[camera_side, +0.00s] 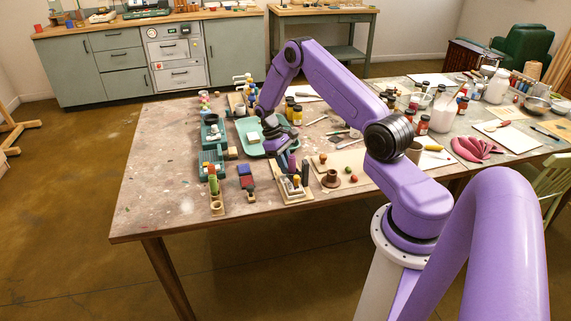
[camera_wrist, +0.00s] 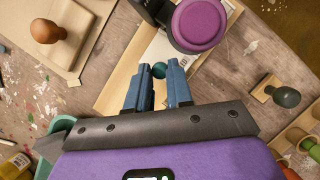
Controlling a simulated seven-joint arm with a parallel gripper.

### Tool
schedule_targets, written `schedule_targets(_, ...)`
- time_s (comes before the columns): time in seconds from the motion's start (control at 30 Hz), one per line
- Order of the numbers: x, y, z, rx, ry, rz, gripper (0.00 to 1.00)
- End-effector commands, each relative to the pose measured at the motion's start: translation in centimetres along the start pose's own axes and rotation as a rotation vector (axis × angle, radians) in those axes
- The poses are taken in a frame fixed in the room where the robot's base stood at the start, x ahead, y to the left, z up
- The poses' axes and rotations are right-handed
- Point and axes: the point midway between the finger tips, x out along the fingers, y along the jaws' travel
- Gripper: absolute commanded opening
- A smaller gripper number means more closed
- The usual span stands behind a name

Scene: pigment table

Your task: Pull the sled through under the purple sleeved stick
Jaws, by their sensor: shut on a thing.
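My gripper (camera_wrist: 160,68) is shut on a small teal round knob (camera_wrist: 159,71), which shows between its blue fingertips in the wrist view. Below the knob is a pale wooden tray or board (camera_wrist: 118,84); I cannot tell whether this is the sled. A purple round top with a black part beside it (camera_wrist: 200,23) stands close beyond the fingers; it may be the purple sleeved stick seen from above. In the side view my gripper (camera_side: 282,157) is low over the table, beside an upright purple piece (camera_side: 292,163) and above a wooden tray (camera_side: 294,198). Contacts there are hidden.
A brown knob (camera_wrist: 45,31) on a board and a dark green knob (camera_wrist: 286,97) on a wooden base flank the gripper. A teal tray (camera_side: 246,142) and several small blocks crowd the left. A brown spool (camera_side: 331,179) stands right. The table's front-left corner is clear.

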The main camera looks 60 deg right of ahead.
Motion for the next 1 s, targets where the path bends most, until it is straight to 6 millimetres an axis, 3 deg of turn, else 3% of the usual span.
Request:
schedule_targets(0.03,-0.1,-0.1,-0.1,-0.002,0.001,0.001,0.24)
schedule_targets(0.1,-0.1,-0.1,-0.1,-0.002,0.001,0.001,0.46)
schedule_targets(0.43,-0.2,0.0,-0.1,-0.001,0.001,0.001,0.46)
schedule_targets(0.57,-1.2,0.0,-0.1,0.000,0.004,0.002,0.46)
schedule_targets(1.0,-10.0,0.0,-0.1,0.000,0.006,0.002,0.46)
